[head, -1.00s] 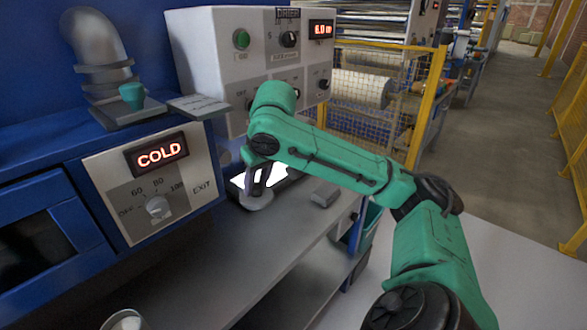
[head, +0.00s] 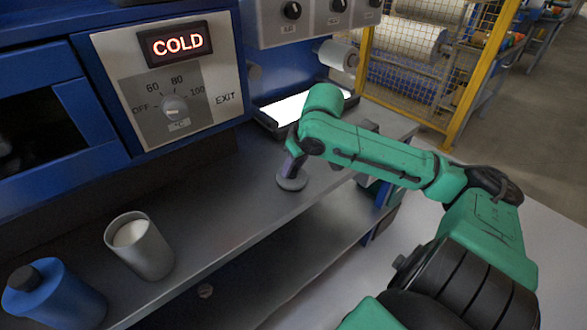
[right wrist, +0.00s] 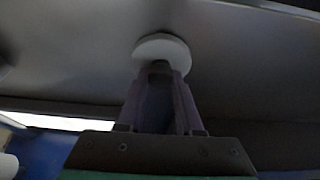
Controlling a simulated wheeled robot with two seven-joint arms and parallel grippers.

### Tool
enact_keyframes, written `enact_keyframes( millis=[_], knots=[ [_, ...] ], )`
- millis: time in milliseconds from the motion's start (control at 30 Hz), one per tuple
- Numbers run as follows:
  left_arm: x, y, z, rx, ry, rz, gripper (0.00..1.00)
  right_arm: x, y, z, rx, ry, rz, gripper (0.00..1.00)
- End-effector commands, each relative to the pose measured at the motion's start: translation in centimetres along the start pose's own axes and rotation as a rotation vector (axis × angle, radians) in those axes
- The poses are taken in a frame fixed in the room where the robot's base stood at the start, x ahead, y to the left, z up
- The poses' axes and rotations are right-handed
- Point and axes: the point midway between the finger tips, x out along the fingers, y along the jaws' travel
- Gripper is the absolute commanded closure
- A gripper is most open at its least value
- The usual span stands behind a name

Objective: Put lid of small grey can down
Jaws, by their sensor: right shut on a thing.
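The lid (head: 292,183) is a small grey disc at the tips of my right gripper (head: 294,165). My right gripper is shut on it. In the right wrist view, the pale round lid (right wrist: 162,49) sits at the ends of the two dark fingers (right wrist: 160,72). The lid is at or just above the grey shelf; I cannot tell whether it touches. The small grey can (head: 140,248) stands upright and open on the shelf at the lower left, with something white inside. My left gripper is not in view.
A blue bottle (head: 52,296) with a black cap stands left of the can. A black tray (head: 268,122) with a bright white inside lies behind the gripper. The grey shelf (head: 215,205) is clear between can and lid. A control panel (head: 165,85) reads COLD.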

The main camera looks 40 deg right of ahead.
Motion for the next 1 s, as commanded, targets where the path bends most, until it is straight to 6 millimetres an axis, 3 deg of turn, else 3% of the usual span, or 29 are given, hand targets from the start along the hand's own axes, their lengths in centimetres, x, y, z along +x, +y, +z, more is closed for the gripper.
enact_keyframes(
  millis=[300,333,400,767,867,1000],
  knots=[
    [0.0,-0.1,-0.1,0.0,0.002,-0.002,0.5,0.3,0.0,0.1,0.001,0.0,0.0,1.0],
    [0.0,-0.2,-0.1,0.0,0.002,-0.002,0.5,0.3,0.0,0.1,0.0,0.0,0.001,0.58],
    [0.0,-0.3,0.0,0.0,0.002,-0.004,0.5,0.3,0.0,0.1,0.0,0.0,0.001,0.36],
    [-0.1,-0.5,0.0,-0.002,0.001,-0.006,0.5,-0.2,0.0,-0.1,0.001,0.002,0.001,0.36],
    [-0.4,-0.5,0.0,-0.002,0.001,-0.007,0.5,-1.8,0.0,-0.1,0.001,0.003,-0.001,0.36],
    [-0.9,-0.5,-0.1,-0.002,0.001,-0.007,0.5,-5.7,0.0,-0.2,0.001,0.006,-0.001,0.36]
  ],
)
